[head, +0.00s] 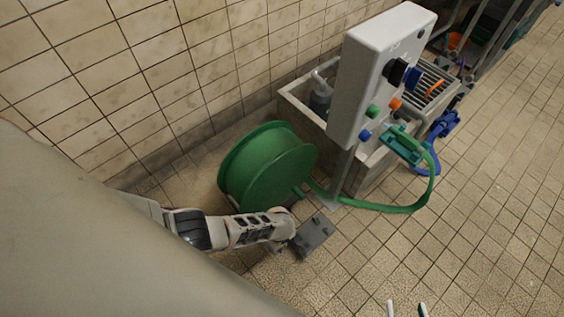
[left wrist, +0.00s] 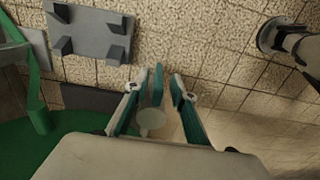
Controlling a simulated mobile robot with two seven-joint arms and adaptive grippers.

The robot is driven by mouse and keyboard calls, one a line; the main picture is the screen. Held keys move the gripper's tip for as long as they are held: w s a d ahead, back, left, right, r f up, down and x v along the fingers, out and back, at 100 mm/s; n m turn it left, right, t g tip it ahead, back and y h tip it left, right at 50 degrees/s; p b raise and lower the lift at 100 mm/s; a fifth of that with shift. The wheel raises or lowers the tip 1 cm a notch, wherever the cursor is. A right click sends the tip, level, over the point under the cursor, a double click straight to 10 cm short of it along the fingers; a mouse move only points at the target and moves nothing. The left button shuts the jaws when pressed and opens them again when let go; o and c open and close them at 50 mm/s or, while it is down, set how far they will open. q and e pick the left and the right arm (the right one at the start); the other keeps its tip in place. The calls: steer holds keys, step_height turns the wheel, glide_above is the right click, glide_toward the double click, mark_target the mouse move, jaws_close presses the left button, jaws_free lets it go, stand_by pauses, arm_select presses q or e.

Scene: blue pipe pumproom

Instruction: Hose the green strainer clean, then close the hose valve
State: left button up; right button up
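A green hose (head: 385,207) runs from a green reel (head: 268,165) and loops up to a teal-green fitting (head: 403,146) at the sink's front edge. I cannot tell whether that fitting is the strainer or a hose end. A black and blue knob (head: 403,74) sits on the white box (head: 382,70); I cannot tell whether it is the hose valve. My right gripper (head: 406,309) is open and empty at the bottom edge, over the floor.
A stone sink (head: 368,176) with a metal grate (head: 432,88) stands behind the box. A grey pegged plate (head: 313,235) is near my left wrist, and also shows in the left wrist view (left wrist: 90,30). Blue fittings (head: 442,125) are right of the sink. Tiled floor at right is clear.

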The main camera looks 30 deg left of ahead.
arm_select(q)
steer(key=shift+w, duration=0.15)
jaws_close()
steer(key=shift+w, duration=0.15)
steer(key=shift+a, duration=0.15)
